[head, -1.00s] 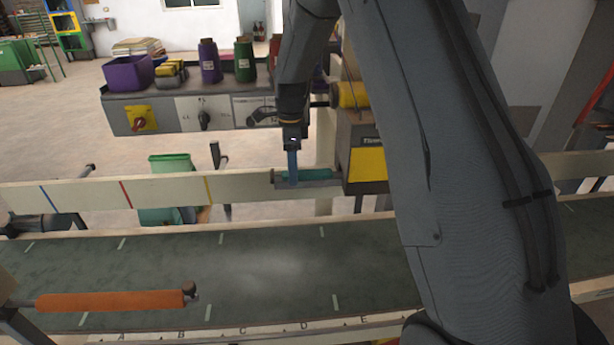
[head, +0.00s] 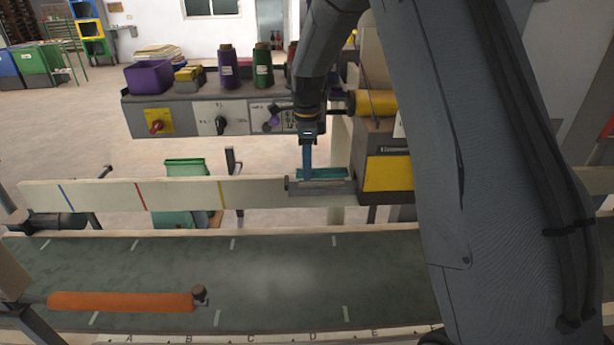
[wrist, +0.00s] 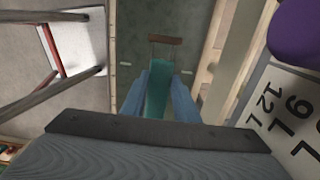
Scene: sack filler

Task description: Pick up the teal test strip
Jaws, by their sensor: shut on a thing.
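The teal test strip (head: 334,173) lies lengthwise at a small grey holder (head: 318,187) on the cream side rail, left of the yellow-fronted grey box. My gripper (head: 307,172) reaches down onto the strip's left part from above. In the wrist view the strip (wrist: 158,92) runs between my two blue fingers (wrist: 159,88), and they are shut on it. Its far end points toward a small brown piece (wrist: 165,39). I cannot tell whether the strip is clear of the holder. The fingers hide part of it in the head view.
A dark green conveyor belt (head: 180,262) runs along the front, with an orange roller (head: 120,301) at left. Behind the rail stand a control panel (head: 190,120) and a yellow-fronted grey box (head: 388,174). A green bin (head: 186,168) is beyond the rail.

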